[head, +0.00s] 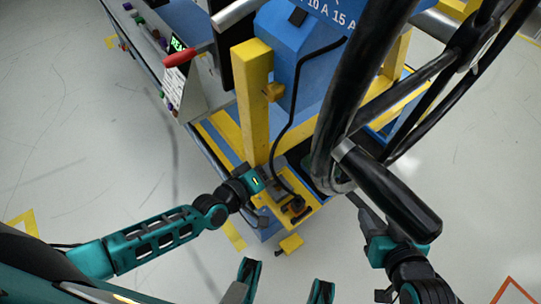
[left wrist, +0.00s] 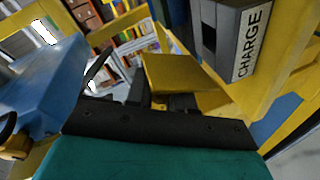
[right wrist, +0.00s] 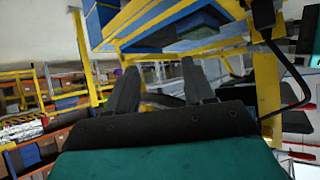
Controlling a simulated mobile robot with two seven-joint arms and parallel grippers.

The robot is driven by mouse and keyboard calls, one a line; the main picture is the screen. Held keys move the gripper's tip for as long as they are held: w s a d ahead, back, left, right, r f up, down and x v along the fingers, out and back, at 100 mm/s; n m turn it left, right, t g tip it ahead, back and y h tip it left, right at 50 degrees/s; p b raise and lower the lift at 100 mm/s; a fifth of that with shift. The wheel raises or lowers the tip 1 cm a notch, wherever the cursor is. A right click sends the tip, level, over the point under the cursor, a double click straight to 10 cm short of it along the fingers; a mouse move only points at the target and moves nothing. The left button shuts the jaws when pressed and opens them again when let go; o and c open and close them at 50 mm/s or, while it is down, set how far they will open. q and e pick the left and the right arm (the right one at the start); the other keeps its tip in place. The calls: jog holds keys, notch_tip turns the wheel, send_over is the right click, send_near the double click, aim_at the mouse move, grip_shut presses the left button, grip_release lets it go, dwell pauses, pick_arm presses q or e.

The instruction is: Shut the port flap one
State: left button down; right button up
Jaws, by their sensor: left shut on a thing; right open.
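A yellow plate, which looks like the port flap (left wrist: 185,78), stands tilted between the dark fingers of my left gripper (left wrist: 160,98) in the left wrist view. The fingers are shut on it, though their contact is partly hidden. A dark box labelled CHARGE (left wrist: 237,38) is just beyond it. A small yellow plate (head: 291,244) juts out below that socket. My right gripper (head: 364,210) is open and empty; its spread fingers show in the right wrist view (right wrist: 157,85).
A black steering wheel (head: 330,115) with a knob handle (head: 390,190) is close to my right gripper. A yellow post (head: 253,100) and a black cable (head: 288,140) are near my left gripper. A red-handled lever (head: 180,57) is at the upper left. The left floor is clear.

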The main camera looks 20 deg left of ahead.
aim_at(283, 184)
pick_arm(q)
jog(key=shift+s+d+m+t+p, duration=0.4)
jog(key=shift+d+m, duration=0.1)
jog(key=shift+m, duration=0.7)
jog(key=shift+s+d+f+m+t+y, duration=0.15)
jog(key=shift+d+m+t, duration=0.05)
jog(key=shift+m, duration=0.35)
jog(key=shift+s+d+f+m+t+y, duration=0.15)
jog(key=shift+d+m+t, duration=0.05)
jog(key=shift+m, duration=0.35)
jog(key=shift+s+d+f+m+t+b, duration=0.15)
jog(key=shift+d+m+t+b, duration=0.1)
jog(key=shift+m, duration=0.35)
jog(key=shift+s+d+f+m+t+b, duration=0.15)
jog(key=shift+m+b, duration=0.1)
jog(key=shift+m, duration=0.35)
jog(key=shift+s+d+f+m+t+b, duration=0.1)
jog(key=shift+f+m+t+b, duration=0.15)
jog(key=shift+m, duration=0.4)
jog(key=shift+s+d+f+m+t+b, duration=0.1)
jog(key=shift+m+b, duration=0.25)
jog(key=shift+m, duration=0.35)
jog(key=shift+s+d+f+m+t+b, duration=0.1)
jog(key=shift+f+m+t+b, duration=0.15)
jog(key=shift+m, duration=0.4)
jog(key=c, duration=1.1)
grip_release()
jog(key=shift+s, duration=0.1)
